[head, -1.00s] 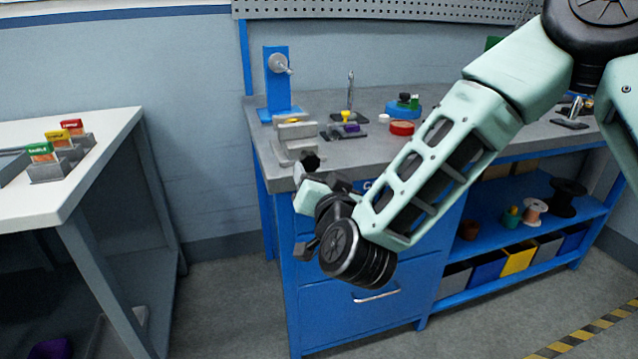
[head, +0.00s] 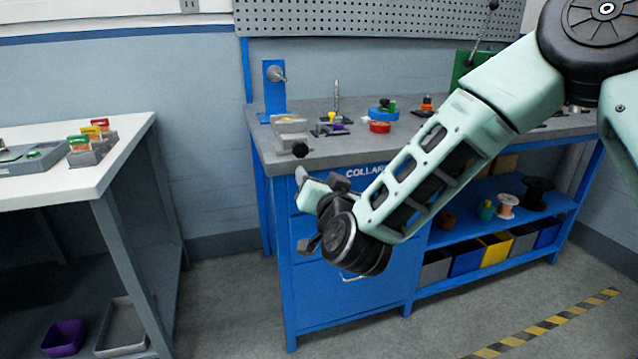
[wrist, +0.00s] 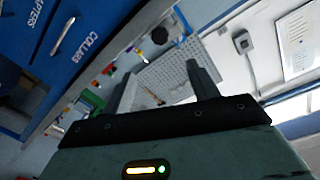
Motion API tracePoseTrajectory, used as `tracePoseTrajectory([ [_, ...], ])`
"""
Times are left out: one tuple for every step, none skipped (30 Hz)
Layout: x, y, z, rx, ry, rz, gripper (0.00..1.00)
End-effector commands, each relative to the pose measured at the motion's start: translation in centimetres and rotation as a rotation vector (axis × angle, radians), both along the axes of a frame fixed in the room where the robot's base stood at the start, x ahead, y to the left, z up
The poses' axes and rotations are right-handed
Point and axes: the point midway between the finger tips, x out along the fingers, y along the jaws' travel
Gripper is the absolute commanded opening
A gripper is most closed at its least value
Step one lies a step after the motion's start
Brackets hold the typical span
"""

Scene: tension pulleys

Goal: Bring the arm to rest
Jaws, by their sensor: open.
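My gripper (head: 303,210) hangs folded in front of the blue workbench's left end, below the bench top, at the end of my pale green arm. In the wrist view my gripper (wrist: 160,85) shows two dark fingers spread apart with nothing between them. The wrist view looks past the fingers at the bench and the pegboard, tilted. In the head view the fingers are partly hidden by the wrist.
The blue workbench (head: 330,155) carries a blue stand (head: 272,90), a grey block fixture (head: 290,130), a red ring (head: 380,127) and small parts. A white table (head: 75,180) with labelled holders stands at the left. Open floor (head: 235,300) lies between them.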

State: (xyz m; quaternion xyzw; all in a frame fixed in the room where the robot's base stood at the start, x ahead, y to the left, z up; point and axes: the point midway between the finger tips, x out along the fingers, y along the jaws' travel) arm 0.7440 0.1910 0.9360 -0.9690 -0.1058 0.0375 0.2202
Motion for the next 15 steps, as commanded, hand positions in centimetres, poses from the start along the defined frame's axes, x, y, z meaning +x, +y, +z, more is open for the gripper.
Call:
tracePoseTrajectory([
  [0.0,0.0,0.0,0.000,0.000,0.000,0.59],
  [0.0,0.0,0.0,0.000,0.000,0.000,0.59],
  [0.0,0.0,0.0,0.000,0.000,0.000,0.59],
  [0.0,0.0,0.0,0.000,0.000,0.000,0.59],
  [0.0,0.0,0.0,0.000,0.000,0.000,0.59],
  [0.0,0.0,0.0,0.000,-0.001,0.000,0.59],
  [0.0,0.0,0.0,0.000,-0.001,0.000,0.59],
  [-0.1,0.1,0.1,-0.002,0.003,0.007,0.59],
  [-0.4,0.5,0.1,-0.010,0.011,0.026,0.59],
  [-0.7,0.8,0.2,-0.019,0.022,0.048,0.59],
  [-1.1,1.3,0.1,-0.031,0.038,0.075,0.59],
  [-1.8,1.9,0.0,-0.052,0.063,0.119,0.59],
  [-2.5,2.4,-0.1,-0.071,0.088,0.157,0.59],
  [-3.4,3.0,-0.2,-0.093,0.117,0.199,0.59],
  [-4.6,3.6,-0.5,-0.129,0.159,0.257,0.59],
])
